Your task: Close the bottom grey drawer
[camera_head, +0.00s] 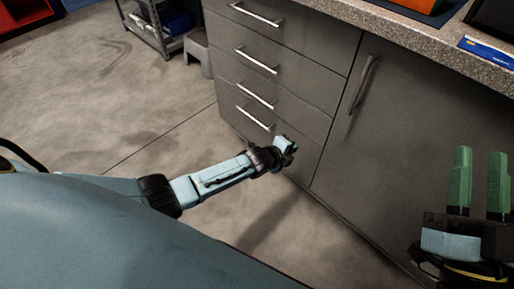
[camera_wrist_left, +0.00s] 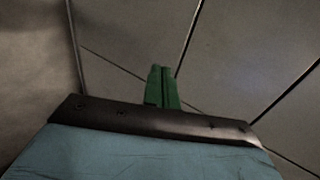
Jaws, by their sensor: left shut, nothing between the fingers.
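The bottom grey drawer (camera_head: 258,128) is the lowest in a stack of several grey drawers with silver bar handles. In the head view its front looks about level with the drawers above. My left gripper (camera_head: 291,143) is at the lower right part of the bottom drawer front; I cannot tell if it touches. In the left wrist view the green fingers (camera_wrist_left: 161,88) are together and empty, in front of grey panels with dark seams. My right gripper (camera_head: 480,180) is at the far right, its two green fingers apart with nothing between them.
A grey cabinet door (camera_head: 385,150) with a vertical handle is right of the drawers. A speckled countertop (camera_head: 420,40) runs above. A grey stool (camera_head: 199,52) and a metal shelf (camera_head: 150,30) stand at the back left. The concrete floor (camera_head: 100,110) at left is clear.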

